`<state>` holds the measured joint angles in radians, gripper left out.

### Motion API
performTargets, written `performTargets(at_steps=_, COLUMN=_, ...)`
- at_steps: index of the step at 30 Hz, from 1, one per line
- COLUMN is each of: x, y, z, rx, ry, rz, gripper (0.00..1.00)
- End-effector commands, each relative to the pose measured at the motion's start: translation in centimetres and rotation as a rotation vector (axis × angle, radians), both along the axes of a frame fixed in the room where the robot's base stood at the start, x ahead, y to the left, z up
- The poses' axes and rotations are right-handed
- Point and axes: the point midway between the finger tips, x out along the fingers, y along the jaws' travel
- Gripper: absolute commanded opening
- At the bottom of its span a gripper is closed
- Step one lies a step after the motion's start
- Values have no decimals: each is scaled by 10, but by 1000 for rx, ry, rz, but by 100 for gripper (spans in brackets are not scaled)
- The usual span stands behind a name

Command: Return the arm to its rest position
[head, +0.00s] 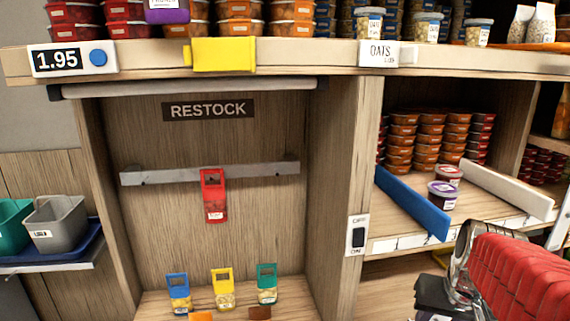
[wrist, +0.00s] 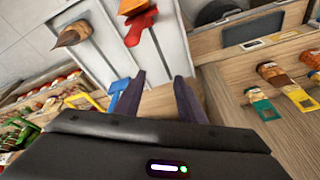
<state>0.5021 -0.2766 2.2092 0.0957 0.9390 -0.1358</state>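My gripper (wrist: 159,80) shows in the wrist view with its two dark fingers apart and nothing visible between them. White panels and a wooden surface show beyond the fingertips. In the head view my red-covered arm (head: 520,278) reaches in at the lower right, in front of the right-hand shelf bay. A dark part of it shows at the bottom edge, but the fingertips cannot be made out there.
A red scoop-like dispenser (head: 213,195) hangs on the rail under the RESTOCK sign (head: 208,110). Blue (head: 178,293), yellow (head: 223,288) and green (head: 267,284) ones stand below. Bins (head: 58,222) stand left.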

Motion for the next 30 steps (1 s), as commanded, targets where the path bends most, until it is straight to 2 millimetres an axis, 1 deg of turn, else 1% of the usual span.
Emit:
performTargets(at_steps=1, x=-5, y=15, z=1, rx=-9, ry=-8, rz=14, gripper=36)
performTargets(at_steps=6, x=-24, y=55, z=-1, rx=-32, ry=-31, rz=58, gripper=36)
performTargets(at_steps=11, x=-41, y=88, z=-3, rx=-55, ry=-63, rz=124, gripper=36)
performTargets(at_steps=17, x=-62, y=128, z=-2, rx=-85, ry=-113, rz=254, gripper=36)
performTargets(at_steps=21, x=-70, y=154, z=8, rx=-95, ry=-168, rz=340, gripper=36)
performTargets(at_steps=25, x=-70, y=166, z=17, rx=-97, ry=-201, rz=387, gripper=36)
performTargets(at_steps=30, x=-70, y=170, z=17, rx=-95, ry=-200, rz=399, gripper=36)
